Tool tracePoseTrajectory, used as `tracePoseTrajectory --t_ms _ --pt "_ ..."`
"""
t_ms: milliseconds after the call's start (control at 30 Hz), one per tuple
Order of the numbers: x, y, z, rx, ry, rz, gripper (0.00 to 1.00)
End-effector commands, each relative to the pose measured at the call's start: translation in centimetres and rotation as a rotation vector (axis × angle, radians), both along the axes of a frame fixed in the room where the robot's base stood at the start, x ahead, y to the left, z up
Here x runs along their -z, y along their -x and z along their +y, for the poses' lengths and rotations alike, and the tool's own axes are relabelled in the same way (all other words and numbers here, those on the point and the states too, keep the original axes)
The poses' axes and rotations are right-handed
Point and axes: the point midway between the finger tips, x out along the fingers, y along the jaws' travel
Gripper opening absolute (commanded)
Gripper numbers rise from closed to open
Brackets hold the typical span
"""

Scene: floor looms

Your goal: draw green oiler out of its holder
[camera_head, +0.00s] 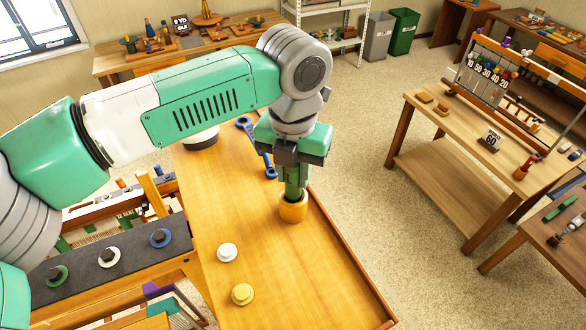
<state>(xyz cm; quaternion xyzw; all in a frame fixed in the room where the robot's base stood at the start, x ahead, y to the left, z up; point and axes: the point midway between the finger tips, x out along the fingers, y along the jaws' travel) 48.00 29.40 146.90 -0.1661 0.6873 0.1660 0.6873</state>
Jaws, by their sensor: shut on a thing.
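A round orange-brown wooden holder (293,211) stands on the wooden table near its right edge. My gripper (293,190) points straight down over the holder, its fingertips at or just inside the rim. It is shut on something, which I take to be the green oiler. The oiler is hidden by the fingers and the holder wall, and I cannot tell its green from that of my gripper. I cannot tell how deep it sits in the holder.
A white round piece (227,252) and a yellow one (242,294) stand on the table front. A blue tool (257,148) lies behind my gripper. A raised lip (350,262) edges the table's right side. The dark strip (134,262) at left carries ringed knobs.

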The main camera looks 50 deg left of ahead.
Motion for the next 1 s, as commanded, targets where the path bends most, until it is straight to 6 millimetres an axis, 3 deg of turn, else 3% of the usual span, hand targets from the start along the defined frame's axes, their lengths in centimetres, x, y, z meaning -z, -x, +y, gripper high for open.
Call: tracePoseTrajectory --t_ms 1000 --pt "-7.6 0.0 0.0 0.0 0.0 0.0 0.0"
